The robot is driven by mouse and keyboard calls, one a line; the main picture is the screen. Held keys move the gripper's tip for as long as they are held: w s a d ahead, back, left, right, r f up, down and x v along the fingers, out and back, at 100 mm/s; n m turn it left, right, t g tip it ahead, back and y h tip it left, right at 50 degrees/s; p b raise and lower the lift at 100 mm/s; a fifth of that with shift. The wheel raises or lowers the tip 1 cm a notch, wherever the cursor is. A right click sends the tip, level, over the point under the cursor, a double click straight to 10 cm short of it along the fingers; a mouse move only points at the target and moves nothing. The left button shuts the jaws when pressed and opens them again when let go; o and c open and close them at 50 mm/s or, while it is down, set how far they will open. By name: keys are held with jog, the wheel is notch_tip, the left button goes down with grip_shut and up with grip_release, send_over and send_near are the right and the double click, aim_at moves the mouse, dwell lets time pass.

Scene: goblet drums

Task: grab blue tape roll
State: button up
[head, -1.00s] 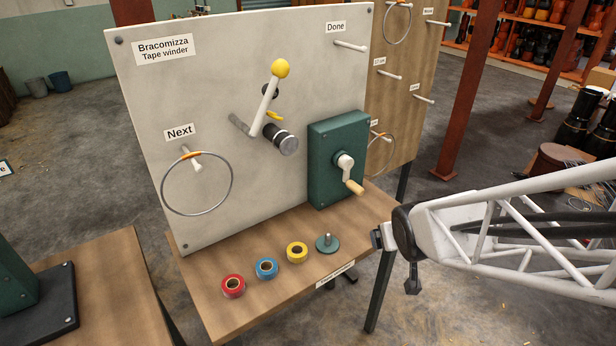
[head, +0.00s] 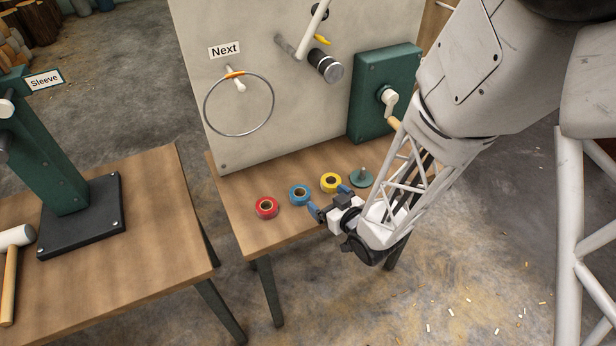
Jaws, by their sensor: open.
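The blue tape roll (head: 299,195) lies flat on the narrow wooden bench (head: 262,228), between a red tape roll (head: 266,207) on its left and a yellow tape roll (head: 331,182) on its right. My gripper (head: 329,199) is open and empty, just right of the blue roll and in front of the yellow roll. Its two blue fingertips are spread, the left one close to the blue roll's right side. I cannot tell whether it touches the roll or how high the fingers are.
A green disc with a peg (head: 361,178) sits right of the yellow roll, close to my gripper. A second table (head: 120,260) with a green stand and a mallet is at left.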

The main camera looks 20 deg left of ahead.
aim_at(296, 190)
jog(key=shift+s+a+f+y, duration=0.6)
jog(key=shift+s+a+f, duration=0.15)
jog(key=shift+s+a, duration=0.15)
jog(key=shift+x, duration=1.2)
jog(key=shift+a, duration=0.1)
jog(key=shift+x, duration=2.55)
jog(key=shift+s+a+f, duration=0.1)
jog(key=shift+s, duration=0.1)
jog(key=c, duration=1)
